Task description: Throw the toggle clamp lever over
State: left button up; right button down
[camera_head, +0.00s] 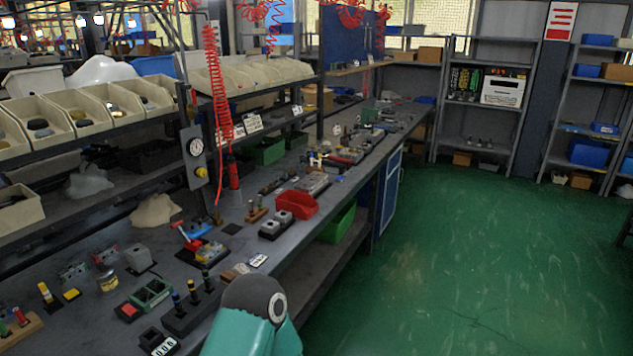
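A small fixture with a raised red handle and a blue part (193,232) stands on the dark workbench (230,243), left of the middle of the view. It looks like a toggle clamp, and its red lever (181,231) is tilted up to the left. A second red-handled device (339,160) lies farther along the bench; I cannot tell if it is a clamp too. A teal and dark link of my own arm shows at the bottom, in front of the bench edge. Neither gripper is in view.
A red bin (297,204) stands near the bench's front edge. Several small blocks and a green tray (151,293) crowd the near bench. A gauge panel (197,158) and a coiled red hose (217,90) rise behind. The green floor (470,260) at right is clear.

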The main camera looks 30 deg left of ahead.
aim_at(177, 224)
jog(key=i, duration=4.95)
jog(key=u, duration=2)
jog(key=i, duration=0.3)
jog(key=u, duration=2.55)
